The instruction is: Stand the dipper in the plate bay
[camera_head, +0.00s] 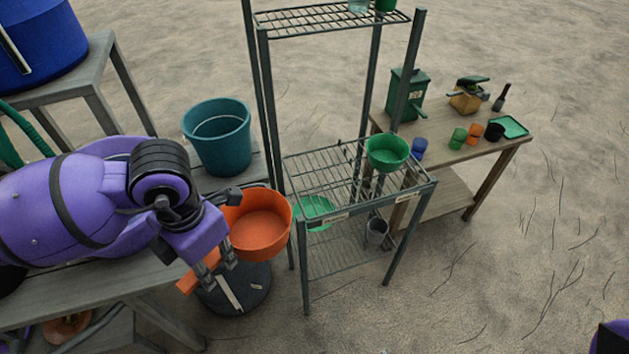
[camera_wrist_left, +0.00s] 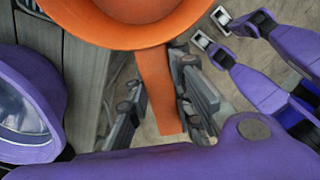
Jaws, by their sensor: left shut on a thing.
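The orange dipper (camera_head: 262,232) is a round bowl with a flat handle. My left gripper (camera_head: 212,268) is shut on its handle, and the bowl hangs in the air just left of the metal rack. In the left wrist view the dipper's handle (camera_wrist_left: 157,92) runs between the gripper's grey fingers (camera_wrist_left: 160,105), with the bowl at the top. The wire rack (camera_head: 318,170) has small labels on its middle shelf's front edge, too small to read. I cannot tell which part is the plate bay. The right gripper does not show clearly.
A green bowl (camera_head: 388,150) sits at the right of the rack's middle shelf. A green basin (camera_head: 316,211) and a grey cup (camera_head: 376,231) are lower down. A teal bucket (camera_head: 218,138) stands behind the dipper. A black round container (camera_head: 245,300) is below it. The shelf's left part is clear.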

